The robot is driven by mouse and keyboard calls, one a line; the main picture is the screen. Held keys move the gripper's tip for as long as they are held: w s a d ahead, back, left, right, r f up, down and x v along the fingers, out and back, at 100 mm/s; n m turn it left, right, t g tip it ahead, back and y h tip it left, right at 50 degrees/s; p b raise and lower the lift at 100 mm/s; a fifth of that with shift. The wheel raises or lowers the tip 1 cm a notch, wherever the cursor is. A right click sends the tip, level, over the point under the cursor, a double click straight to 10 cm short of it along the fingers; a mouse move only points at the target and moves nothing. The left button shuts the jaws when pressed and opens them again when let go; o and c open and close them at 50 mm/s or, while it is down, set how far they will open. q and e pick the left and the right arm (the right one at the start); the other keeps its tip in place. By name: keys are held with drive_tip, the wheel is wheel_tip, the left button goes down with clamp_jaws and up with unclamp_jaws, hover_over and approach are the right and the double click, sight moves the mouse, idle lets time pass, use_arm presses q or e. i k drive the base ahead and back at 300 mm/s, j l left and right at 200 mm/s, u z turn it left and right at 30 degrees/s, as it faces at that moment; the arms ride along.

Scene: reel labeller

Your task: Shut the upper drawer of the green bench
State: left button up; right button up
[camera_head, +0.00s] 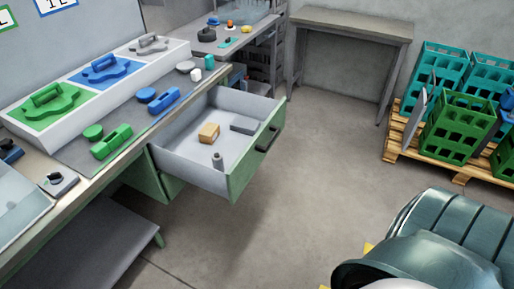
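The green bench (85,213) runs along the left side. Its upper drawer (245,164) is pulled far out, with a green front, a dark handle (267,139) and a pale grey inside. In the drawer lie a tan block (209,132), a grey block (243,125) and a small grey cylinder (218,161). Neither of my grippers shows in the head view, and nothing touches the drawer handle.
Green and blue tools lie on the bench top, beside a white tray (25,130) with coloured pieces. A side table (350,24) stands at the back. Crates (457,125) sit on a wooden pallet (425,157) at right. The floor before the drawer is clear.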

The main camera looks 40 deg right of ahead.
sight(178, 151)
drive_tip(key=i+j, duration=0.1)
drive_tip(key=i, duration=0.25)
drive_tip(key=i+j, duration=0.1)
drive_tip(key=i, duration=0.3)
drive_tip(key=z, duration=1.65)
